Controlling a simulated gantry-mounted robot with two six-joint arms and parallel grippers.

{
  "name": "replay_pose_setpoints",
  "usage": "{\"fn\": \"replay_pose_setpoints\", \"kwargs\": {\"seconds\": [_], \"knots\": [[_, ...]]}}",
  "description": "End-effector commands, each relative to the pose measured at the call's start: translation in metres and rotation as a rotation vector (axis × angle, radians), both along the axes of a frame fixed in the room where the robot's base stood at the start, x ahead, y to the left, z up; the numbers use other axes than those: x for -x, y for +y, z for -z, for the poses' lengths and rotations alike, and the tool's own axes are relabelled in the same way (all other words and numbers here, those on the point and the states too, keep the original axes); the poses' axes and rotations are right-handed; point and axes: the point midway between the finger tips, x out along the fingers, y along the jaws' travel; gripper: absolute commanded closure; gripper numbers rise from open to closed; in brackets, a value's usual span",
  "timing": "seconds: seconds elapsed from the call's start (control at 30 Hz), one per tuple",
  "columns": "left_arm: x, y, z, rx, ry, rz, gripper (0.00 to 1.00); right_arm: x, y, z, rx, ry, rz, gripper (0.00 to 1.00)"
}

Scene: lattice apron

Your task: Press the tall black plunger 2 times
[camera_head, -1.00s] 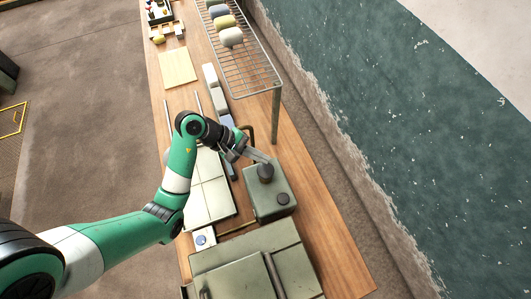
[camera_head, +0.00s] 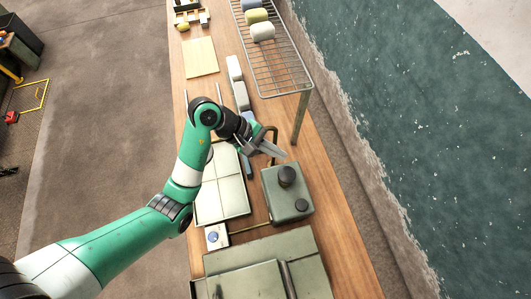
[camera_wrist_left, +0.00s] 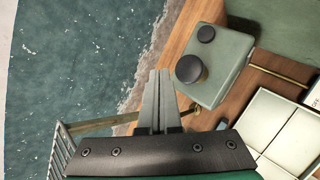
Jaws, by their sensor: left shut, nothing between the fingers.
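The tall black plunger (camera_head: 287,175) stands upright on a grey-green box (camera_head: 279,205). A shorter black knob (camera_head: 302,205) sits on the same box, nearer the front. My left gripper (camera_head: 284,155) is shut and empty, its fingertips just behind the plunger in the head view, with a small gap in the picture. In the left wrist view the shut fingers (camera_wrist_left: 158,74) point past the left side of the plunger (camera_wrist_left: 190,68), and the short knob (camera_wrist_left: 206,34) lies beyond it. The fingers' exact height over the plunger is hard to tell. My right gripper is not in view.
A wire rack (camera_head: 272,62) on posts holds rolled items behind the box. Pale tiles (camera_head: 224,190) lie left of it, and a small block with a blue button (camera_head: 217,237) sits in front of them. A large green case (camera_head: 260,262) fills the near bench.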

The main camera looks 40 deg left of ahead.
Motion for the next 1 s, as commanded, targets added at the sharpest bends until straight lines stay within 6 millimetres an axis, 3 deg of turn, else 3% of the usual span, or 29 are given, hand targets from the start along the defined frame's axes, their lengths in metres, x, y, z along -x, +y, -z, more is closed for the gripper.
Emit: {"fn": "replay_pose_setpoints", "kwargs": {"seconds": [0.1,0.2,0.57,0.77,1.0], "knots": [[-0.005,-0.02,-0.007,-0.005,-0.019,0.048,1.0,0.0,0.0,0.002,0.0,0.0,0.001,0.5],[-0.005,-0.026,-0.009,-0.007,-0.024,0.063,1.0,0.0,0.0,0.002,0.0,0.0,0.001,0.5],[-0.004,-0.027,-0.007,-0.007,-0.024,0.065,1.0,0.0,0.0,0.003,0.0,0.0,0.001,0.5],[-0.004,-0.026,0.007,-0.006,-0.023,0.064,1.0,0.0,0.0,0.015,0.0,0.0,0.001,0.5],[-0.004,-0.026,0.042,-0.006,-0.023,0.064,1.0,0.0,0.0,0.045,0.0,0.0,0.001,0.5]]}}
